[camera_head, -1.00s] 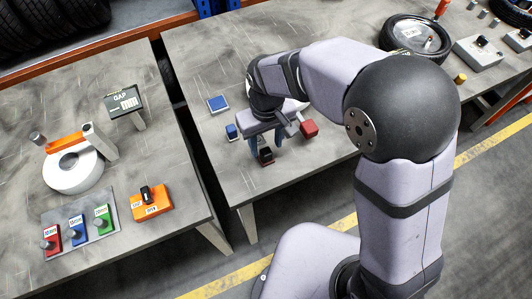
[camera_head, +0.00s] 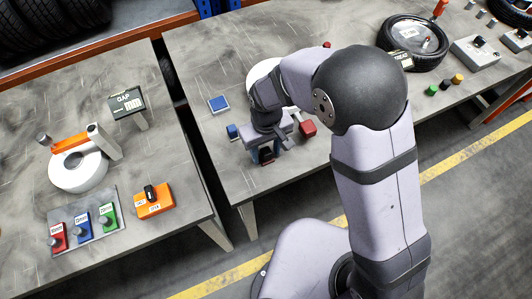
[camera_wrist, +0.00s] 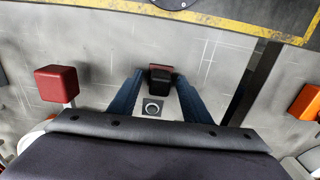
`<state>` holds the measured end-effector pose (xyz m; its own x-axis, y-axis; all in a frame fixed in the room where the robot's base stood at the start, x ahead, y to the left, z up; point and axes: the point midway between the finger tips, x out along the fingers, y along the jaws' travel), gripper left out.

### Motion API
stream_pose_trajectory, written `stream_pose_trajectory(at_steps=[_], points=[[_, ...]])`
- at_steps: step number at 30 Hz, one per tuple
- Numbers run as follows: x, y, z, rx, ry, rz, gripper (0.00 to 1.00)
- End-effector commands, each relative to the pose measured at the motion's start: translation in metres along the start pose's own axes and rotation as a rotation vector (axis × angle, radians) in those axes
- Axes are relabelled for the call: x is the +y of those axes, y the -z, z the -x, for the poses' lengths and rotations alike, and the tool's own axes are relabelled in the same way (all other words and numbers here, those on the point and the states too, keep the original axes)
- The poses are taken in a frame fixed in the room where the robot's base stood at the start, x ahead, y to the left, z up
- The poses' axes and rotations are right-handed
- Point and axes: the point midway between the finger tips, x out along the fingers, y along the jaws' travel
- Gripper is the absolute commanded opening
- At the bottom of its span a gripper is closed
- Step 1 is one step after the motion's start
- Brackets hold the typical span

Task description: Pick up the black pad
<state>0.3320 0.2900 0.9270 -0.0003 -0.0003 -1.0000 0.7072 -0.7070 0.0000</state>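The black pad (camera_wrist: 161,81) is a small dark block with a dark red part at its far side. In the wrist view it lies between the tips of my gripper's two blue fingers. In the head view the black pad (camera_head: 267,154) is partly hidden by the fingers. My gripper (camera_wrist: 160,76) is open, with a gap visible on each side of the pad. In the head view my gripper (camera_head: 265,150) points down at the table, low over the pad. I cannot tell how far the fingertips are above the table.
A red block (camera_head: 308,127) stands right of my gripper on the table (camera_head: 215,65). A small blue block (camera_head: 232,131) and a flat blue pad (camera_head: 219,104) are to the left. A small grey plate with a round disc (camera_wrist: 152,106) is close below the pad in the wrist view.

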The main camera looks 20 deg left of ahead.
Motion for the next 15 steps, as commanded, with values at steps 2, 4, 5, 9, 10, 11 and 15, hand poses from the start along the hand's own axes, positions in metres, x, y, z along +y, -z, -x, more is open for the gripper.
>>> stream_pose_trajectory(at_steps=[2,4,5,9,10,11,15], points=[[0.0,0.0001,0.0002,0.0,0.0,0.0,0.24],[-0.0001,0.0001,0.0003,0.0,0.0,0.0,0.07],[-0.0001,0.0001,0.0003,0.0,0.0,0.0,0.0],[-0.0001,0.0004,0.0006,0.001,0.0,0.0,0.0],[-0.0001,0.0004,0.0007,0.001,0.0,0.0,0.0],[-0.0001,0.0004,0.0007,0.001,0.0,0.0,0.0],[-0.0001,0.0009,0.0026,0.003,0.0,0.0,0.0]])
